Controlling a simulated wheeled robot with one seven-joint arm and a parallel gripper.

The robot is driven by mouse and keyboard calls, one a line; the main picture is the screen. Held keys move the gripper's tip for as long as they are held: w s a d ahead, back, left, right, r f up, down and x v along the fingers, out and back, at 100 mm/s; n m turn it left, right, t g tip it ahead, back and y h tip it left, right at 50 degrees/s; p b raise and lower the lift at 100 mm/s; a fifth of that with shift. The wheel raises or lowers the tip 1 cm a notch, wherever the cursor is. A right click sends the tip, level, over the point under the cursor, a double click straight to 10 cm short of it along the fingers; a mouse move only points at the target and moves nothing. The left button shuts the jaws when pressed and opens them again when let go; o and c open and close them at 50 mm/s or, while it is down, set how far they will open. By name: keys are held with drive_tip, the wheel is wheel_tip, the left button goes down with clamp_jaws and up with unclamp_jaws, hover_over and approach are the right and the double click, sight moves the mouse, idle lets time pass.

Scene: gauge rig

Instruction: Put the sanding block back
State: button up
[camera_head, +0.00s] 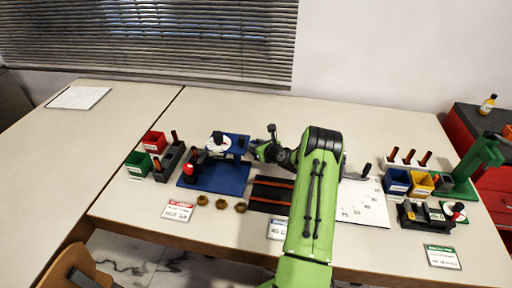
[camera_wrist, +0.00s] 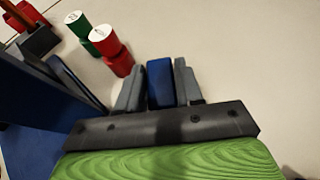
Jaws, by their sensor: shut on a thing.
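My gripper (camera_head: 256,150) is just right of the blue stand (camera_head: 237,143), above the table. In the wrist view my gripper (camera_wrist: 160,85) is shut on a plain blue block (camera_wrist: 160,82), with a grey finger on each side. The frames do not make certain that this is the sanding block, and no label shows on it. In the head view the held block is too small to make out clearly. A dark upright piece (camera_head: 272,131) stands up at my wrist.
The blue base plate (camera_head: 225,182) carries a white dial (camera_head: 218,142). A dark mat with orange stripes (camera_head: 270,192) lies in front. Red-and-green cylinders (camera_wrist: 100,40) stand near the fingers. Blue (camera_head: 397,182) and yellow (camera_head: 420,184) bins are right. The back of the table is clear.

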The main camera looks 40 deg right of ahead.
drive_tip(key=o, duration=1.1)
drive_tip(key=shift+c, duration=0.2)
drive_tip(key=shift+r, duration=0.2)
drive_tip(key=p+v, duration=0.2)
drive_tip(key=v, duration=1)
drive_tip(key=shift+a, duration=0.1)
